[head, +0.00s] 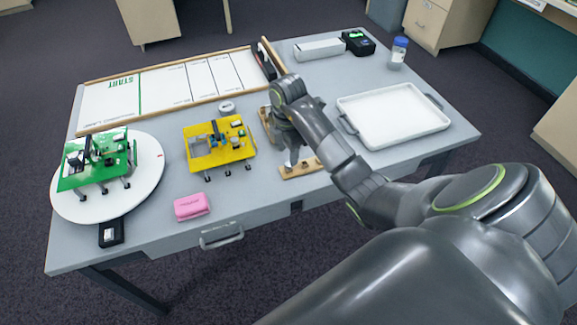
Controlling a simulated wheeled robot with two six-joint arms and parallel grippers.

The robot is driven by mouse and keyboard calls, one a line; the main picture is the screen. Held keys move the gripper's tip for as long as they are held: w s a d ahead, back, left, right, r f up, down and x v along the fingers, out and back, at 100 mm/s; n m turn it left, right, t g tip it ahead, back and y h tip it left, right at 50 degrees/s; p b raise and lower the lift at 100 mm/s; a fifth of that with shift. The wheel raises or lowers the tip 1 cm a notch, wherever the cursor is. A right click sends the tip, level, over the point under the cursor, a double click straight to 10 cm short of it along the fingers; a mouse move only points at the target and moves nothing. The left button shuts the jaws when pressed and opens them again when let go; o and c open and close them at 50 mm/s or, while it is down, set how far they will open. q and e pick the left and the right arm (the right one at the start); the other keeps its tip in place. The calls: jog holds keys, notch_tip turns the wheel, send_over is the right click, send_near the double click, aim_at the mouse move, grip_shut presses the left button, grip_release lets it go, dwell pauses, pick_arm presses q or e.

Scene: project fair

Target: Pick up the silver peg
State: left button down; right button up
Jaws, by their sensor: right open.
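My right gripper (290,153) reaches down over a small wooden stand (302,168) near the middle front of the table, right of the yellow board. Its jaws are open. A small pale metallic shape shows at the fingertips just above the stand; I cannot tell for sure whether it is the silver peg or part of a finger. The gripper and arm hide part of the stand and what lies behind it. My left gripper is not in view.
A yellow board (205,151) and a pink eraser-like block (191,206) lie to the left. A green board (85,175) sits on a round white turntable (145,187). A white tray (398,141) is at right, a blue-capped bottle (397,57) behind.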

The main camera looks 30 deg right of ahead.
aim_at(288, 164)
jog(key=shift+f+b, duration=0.5)
jog(key=shift+f, duration=0.1)
jog(key=f+b, duration=0.2)
jog(key=shift+w+d+f+b, duration=0.25)
jog(key=shift+d+f+b, duration=0.05)
jog(key=shift+f, duration=0.05)
jog(key=shift+f+p, duration=0.35)
jog(key=shift+p, duration=0.05)
jog(key=shift+f, duration=0.45)
jog(key=shift+c, duration=0.5)
grip_shut()
